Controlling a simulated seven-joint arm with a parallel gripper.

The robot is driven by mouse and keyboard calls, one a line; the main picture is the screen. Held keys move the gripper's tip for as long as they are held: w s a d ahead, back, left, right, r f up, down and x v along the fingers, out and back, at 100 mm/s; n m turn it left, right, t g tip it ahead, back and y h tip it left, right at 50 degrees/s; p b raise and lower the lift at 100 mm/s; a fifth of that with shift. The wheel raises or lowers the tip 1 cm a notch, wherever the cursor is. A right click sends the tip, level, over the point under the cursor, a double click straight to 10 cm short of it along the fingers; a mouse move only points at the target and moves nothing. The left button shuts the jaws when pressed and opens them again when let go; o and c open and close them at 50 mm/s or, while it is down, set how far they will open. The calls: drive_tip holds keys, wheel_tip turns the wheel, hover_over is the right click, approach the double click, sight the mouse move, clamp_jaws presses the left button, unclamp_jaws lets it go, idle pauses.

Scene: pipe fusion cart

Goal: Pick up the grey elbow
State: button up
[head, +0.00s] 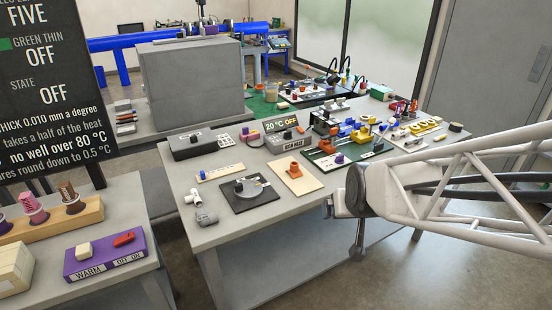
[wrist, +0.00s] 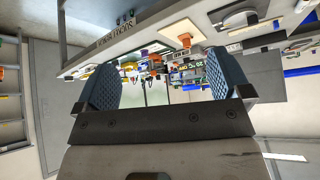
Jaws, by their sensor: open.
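The grey elbow (head: 207,218) lies on the near left edge of the middle table (head: 235,262) in the head view. A white pipe fitting (head: 194,198) lies just behind it, close by. My gripper (head: 358,245) hangs in front of the table's right part, well to the right of the elbow and apart from it. In the wrist view, the two blue padded fingers of my gripper (wrist: 165,85) stand wide apart with nothing between them. I cannot make out the elbow in the wrist view.
A black plate with a round dial (head: 249,193) and a tan board with an orange knob (head: 296,177) lie right of the elbow. A dark grey box (head: 193,143) stands behind. A purple switch box (head: 105,255) sits on the left table, across a gap.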

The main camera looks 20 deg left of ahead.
drive_tip(key=w+a+f+n+t+y, duration=0.1)
drive_tip(key=w+a+f, duration=0.1)
drive_tip(key=a, duration=0.3)
drive_tip(key=w+a+f+n+y, duration=0.1)
drive_tip(key=w+a+f, duration=0.1)
drive_tip(key=a, duration=0.4)
drive_tip(key=n+t+y, duration=0.2)
drive_tip(key=n+y, duration=0.1)
drive_tip(key=y, duration=0.2)
approach(207, 217)
drive_tip(key=shift+x, duration=1.2)
drive_tip(key=shift+w+a, duration=0.1)
drive_tip(key=shift+a, duration=0.05)
drive_tip(key=shift+x, duration=1.1)
drive_tip(key=shift+w+f, duration=0.1)
drive_tip(key=shift+x, duration=2.5)
